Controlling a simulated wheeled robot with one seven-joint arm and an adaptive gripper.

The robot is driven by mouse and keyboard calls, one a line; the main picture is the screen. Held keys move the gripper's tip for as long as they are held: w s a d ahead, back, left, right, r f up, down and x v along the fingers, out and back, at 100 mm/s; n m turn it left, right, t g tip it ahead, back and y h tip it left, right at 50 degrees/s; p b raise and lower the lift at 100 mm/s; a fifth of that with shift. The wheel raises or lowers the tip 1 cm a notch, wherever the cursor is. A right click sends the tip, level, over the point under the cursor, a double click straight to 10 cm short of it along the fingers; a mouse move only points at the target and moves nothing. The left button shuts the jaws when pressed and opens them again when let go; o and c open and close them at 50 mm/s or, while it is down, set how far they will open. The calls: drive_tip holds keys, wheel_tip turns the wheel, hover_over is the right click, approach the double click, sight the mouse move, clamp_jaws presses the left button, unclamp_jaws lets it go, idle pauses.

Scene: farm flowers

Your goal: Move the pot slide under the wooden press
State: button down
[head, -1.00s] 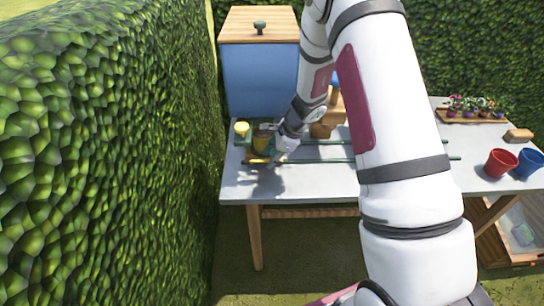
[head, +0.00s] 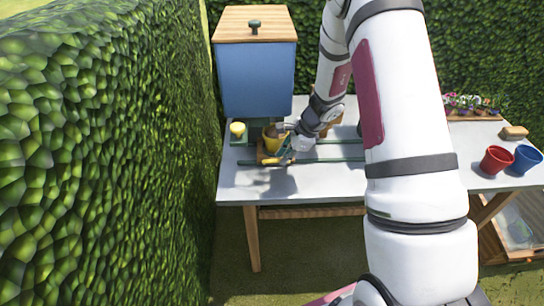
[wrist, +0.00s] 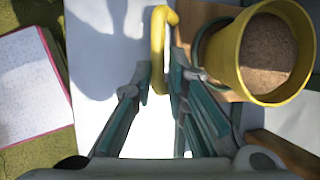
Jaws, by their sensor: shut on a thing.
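The pot slide (head: 264,158) is a small wooden carriage on green rails at the left of the table. A yellow pot (head: 271,138) filled with brown soil stands on it; the pot also shows in the wrist view (wrist: 238,48). In the wrist view my gripper (wrist: 160,78) is shut on the slide's yellow handle (wrist: 157,35), left of the pot. The wooden press (head: 333,117) is right of the pot, mostly hidden behind my arm.
The green rails (head: 338,159) run right. A flower tray (head: 472,116), red pot (head: 496,160) and blue pot (head: 525,160) are at the right.

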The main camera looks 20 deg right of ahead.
drive_tip(key=s+d, duration=0.2)
drive_tip(key=d, duration=0.3)
drive_tip(key=s+d+b, duration=0.1)
drive_tip(key=d, duration=0.4)
drive_tip(key=s+d+b, duration=0.1)
drive_tip(key=s+d, duration=0.1)
drive_tip(key=d, duration=0.3)
drive_tip(key=shift+s+d+f, duration=0.2)
drive_tip(key=shift+s+d, duration=0.15)
drive_tip(key=shift+d, duration=0.05)
drive_tip(key=c, duration=1.7)
unclamp_jaws()
drive_tip(key=shift+o, duration=0.2)
drive_tip(key=shift+w, duration=0.1)
drive_tip(key=shift+r, duration=0.1)
drive_tip(key=v, duration=1.2)
